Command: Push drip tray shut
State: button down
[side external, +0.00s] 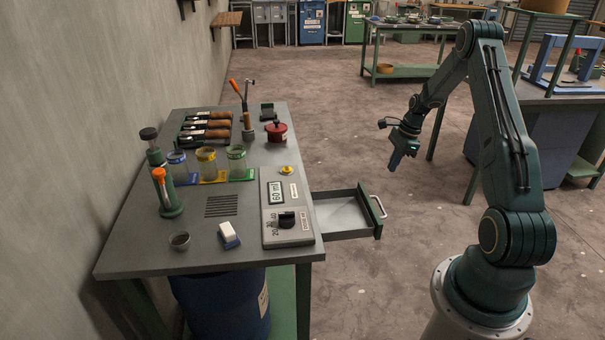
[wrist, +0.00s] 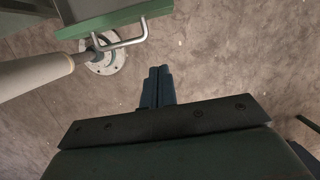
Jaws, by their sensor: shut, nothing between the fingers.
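The drip tray (side external: 345,212) is a grey drawer with a green front (side external: 372,212) and a pale bar handle (side external: 379,207). It stands pulled out from the right side of the workbench. My gripper (side external: 394,166) is above and slightly right of the handle in the side view, apart from it, with its fingers pointing down. In the wrist view my gripper's blue fingers (wrist: 158,72) are together and empty. The green tray front (wrist: 112,18) and the handle (wrist: 125,42) show at the upper left of that view, clear of the fingers.
The bench top (side external: 200,258) holds a control box (side external: 287,210), a red pot (side external: 276,131), several jars and a row of wooden-handled tools. A blue drum (side external: 225,300) stands under it. Open floor lies around the tray; another bench (side external: 540,92) stands behind my arm.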

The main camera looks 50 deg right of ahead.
aim_at(313, 194)
jog(key=shift+f, duration=0.25)
jog(key=w+a+f, duration=0.4)
jog(key=f, duration=0.5)
jog(key=shift+w+a+f, duration=0.2)
jog(key=shift+w, duration=0.05)
dwell(0.6)
jog(key=w+a, duration=1.3)
jog(key=shift+w+a, duration=0.45)
